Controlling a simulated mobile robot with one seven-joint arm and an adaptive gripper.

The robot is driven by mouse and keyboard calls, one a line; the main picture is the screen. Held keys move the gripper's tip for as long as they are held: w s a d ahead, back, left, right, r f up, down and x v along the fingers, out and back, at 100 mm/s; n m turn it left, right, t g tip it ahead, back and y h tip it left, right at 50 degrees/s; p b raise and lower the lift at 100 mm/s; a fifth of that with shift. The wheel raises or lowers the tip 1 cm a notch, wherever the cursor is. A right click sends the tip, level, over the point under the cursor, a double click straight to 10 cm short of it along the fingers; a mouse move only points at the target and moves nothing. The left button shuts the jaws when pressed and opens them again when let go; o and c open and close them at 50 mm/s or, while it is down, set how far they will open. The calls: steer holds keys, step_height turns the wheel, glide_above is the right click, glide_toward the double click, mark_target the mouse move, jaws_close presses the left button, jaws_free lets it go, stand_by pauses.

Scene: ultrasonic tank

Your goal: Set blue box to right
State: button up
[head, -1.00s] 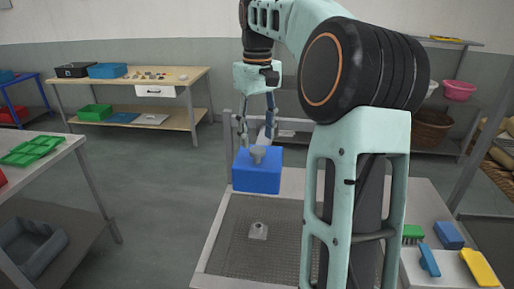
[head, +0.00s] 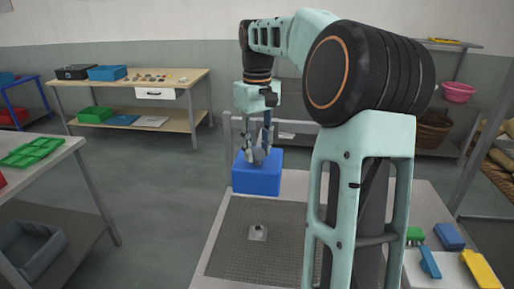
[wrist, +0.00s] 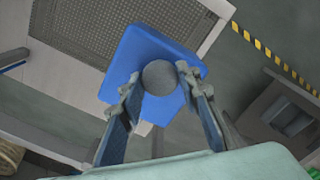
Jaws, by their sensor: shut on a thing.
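The blue box (head: 256,182) stands upright at the far end of the tank top, left of my arm, with a grey knob (wrist: 160,77) on its upper face. My gripper (head: 258,154) points down from above, its two fingers on either side of the knob. In the wrist view my gripper (wrist: 159,82) is shut on the knob, with the blue box (wrist: 150,48) below it. The fingers partly hide the knob in the head view. I cannot tell any gap beneath the box.
A mesh panel (head: 235,240) with a small grey fitting (head: 258,232) lies in front of the box. At the right are a green brush (head: 414,235), a blue block (head: 449,236) and a yellow item (head: 480,268). My arm hides the middle right of the tank top.

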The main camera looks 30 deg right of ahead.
jaws_close()
steer(key=shift+s+d, duration=0.1)
